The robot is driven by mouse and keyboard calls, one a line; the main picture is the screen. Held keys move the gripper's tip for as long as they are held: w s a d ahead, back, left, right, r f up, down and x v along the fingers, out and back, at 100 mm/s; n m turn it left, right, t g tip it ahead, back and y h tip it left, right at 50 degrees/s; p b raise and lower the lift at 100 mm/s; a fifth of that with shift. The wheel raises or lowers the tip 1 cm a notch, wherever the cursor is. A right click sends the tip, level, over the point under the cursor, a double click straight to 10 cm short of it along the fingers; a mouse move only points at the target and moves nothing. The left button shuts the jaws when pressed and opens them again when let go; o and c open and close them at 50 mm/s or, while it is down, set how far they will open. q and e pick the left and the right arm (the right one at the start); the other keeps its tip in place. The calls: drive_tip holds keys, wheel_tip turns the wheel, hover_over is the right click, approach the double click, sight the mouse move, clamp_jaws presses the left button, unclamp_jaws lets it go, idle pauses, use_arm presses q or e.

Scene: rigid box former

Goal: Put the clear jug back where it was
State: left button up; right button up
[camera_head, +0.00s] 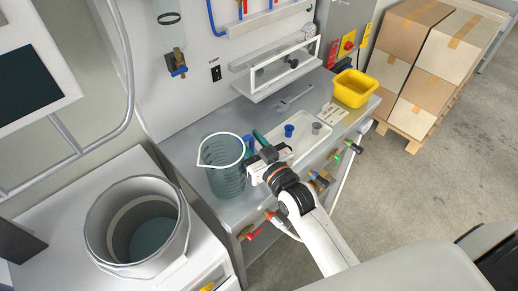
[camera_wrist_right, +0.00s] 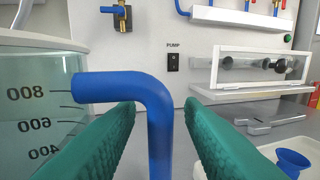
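The clear jug (camera_head: 226,172) stands upright on the steel bench in the head view, tinted teal, with a white rim. Its graduated wall (camera_wrist_right: 42,120) fills the left of the right wrist view, with 800, 600 and 400 marks. Its blue handle (camera_wrist_right: 160,120) runs down between the green fingers of my right gripper (camera_wrist_right: 161,104). The fingers stand open, one on each side of the handle, with gaps visible. In the head view my right gripper (camera_head: 256,150) is at the jug's right side, hiding most of the handle. My left gripper is not in view.
A large steel pot (camera_head: 103,225) stands on the white surface at lower left. A white tray (camera_head: 306,147) with a blue funnel (camera_head: 289,130) and a grey piece lies right of the gripper. A yellow bin (camera_head: 354,88) is farther back. A clear-fronted box (camera_head: 284,68) sits on a shelf behind.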

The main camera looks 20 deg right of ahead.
drive_tip(key=s+d+b, duration=0.2)
drive_tip(key=s, duration=0.9)
drive_tip(key=shift+s+d, duration=0.15)
drive_tip(key=shift+s, duration=0.25)
